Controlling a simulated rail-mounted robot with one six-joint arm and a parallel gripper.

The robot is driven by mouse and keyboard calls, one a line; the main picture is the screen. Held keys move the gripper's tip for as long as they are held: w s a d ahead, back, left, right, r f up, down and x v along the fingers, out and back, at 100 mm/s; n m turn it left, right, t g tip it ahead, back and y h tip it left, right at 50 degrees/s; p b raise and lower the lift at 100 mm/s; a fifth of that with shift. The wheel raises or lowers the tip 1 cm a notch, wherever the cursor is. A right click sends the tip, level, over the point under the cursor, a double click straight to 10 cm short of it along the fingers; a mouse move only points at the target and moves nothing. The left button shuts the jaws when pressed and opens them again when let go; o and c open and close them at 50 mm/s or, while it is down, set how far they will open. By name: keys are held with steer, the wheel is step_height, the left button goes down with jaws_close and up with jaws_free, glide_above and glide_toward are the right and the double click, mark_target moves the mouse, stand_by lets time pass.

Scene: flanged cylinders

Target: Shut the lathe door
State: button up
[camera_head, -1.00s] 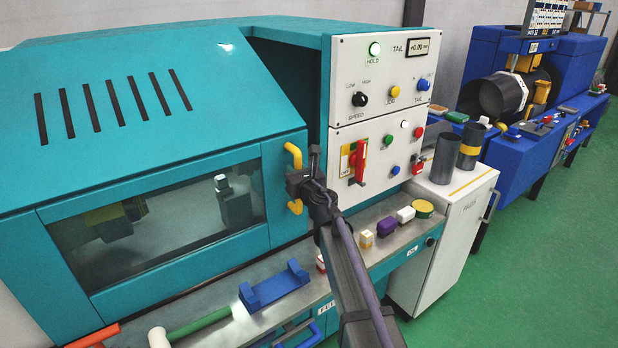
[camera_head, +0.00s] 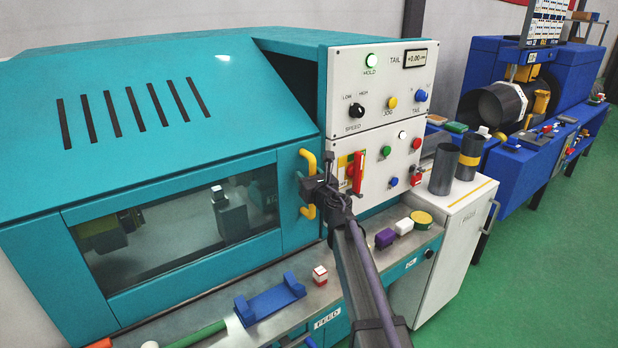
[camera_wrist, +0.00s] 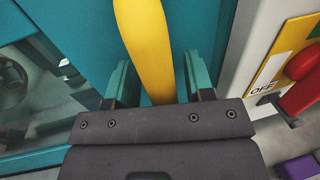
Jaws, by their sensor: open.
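The lathe door (camera_head: 130,170) is a teal sloped cover with slots and a window (camera_head: 180,230); it also fills the left of the wrist view (camera_wrist: 80,30). Its yellow handle (camera_head: 308,160) is at its right edge. A dark gap (camera_head: 285,75) shows between the door's upper right edge and the control panel. My gripper (camera_head: 312,190) is at the handle. In the wrist view my gripper's fingers (camera_wrist: 158,82) stand open on either side of the yellow handle (camera_wrist: 147,45). Whether either finger touches it is unclear.
The white control panel (camera_head: 375,100) with a red switch (camera_head: 358,172) is close right of my gripper. The ledge (camera_head: 270,275) below holds a blue cradle (camera_head: 270,300), a red-white block (camera_head: 320,275) and a purple block (camera_head: 385,238). A white cabinet (camera_head: 450,235) stands right.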

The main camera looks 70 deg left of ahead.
steer(key=d, duration=1)
steer(key=shift+w+d, duration=0.2)
steer(key=shift+d, duration=0.2)
